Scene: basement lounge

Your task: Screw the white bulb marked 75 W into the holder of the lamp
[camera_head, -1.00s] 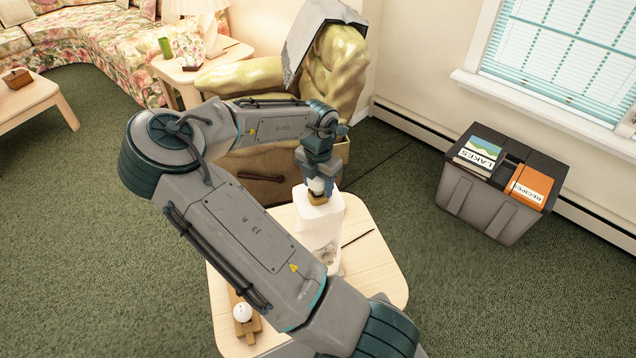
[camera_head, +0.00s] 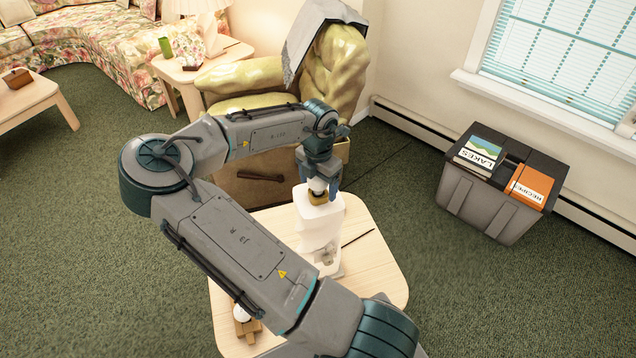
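A white bulb (camera_head: 317,185) stands upright at the brass-coloured holder (camera_head: 318,198) on top of the white lamp body (camera_head: 320,222). My gripper (camera_head: 319,180) points down from above, with its fingers on either side of the bulb. I cannot tell whether the fingers touch the glass or how deep the bulb sits in the holder. The marking on the bulb is not readable. Another white bulb (camera_head: 241,312) sits on a small wooden rack (camera_head: 249,327) at the table's near left, partly hidden by my arm.
The lamp stands on a light wooden table (camera_head: 376,262) with a thin dark stick (camera_head: 358,237) on it. A green armchair (camera_head: 335,75) is behind. A grey crate (camera_head: 490,205) with books stands on the carpet to the right, with free floor between.

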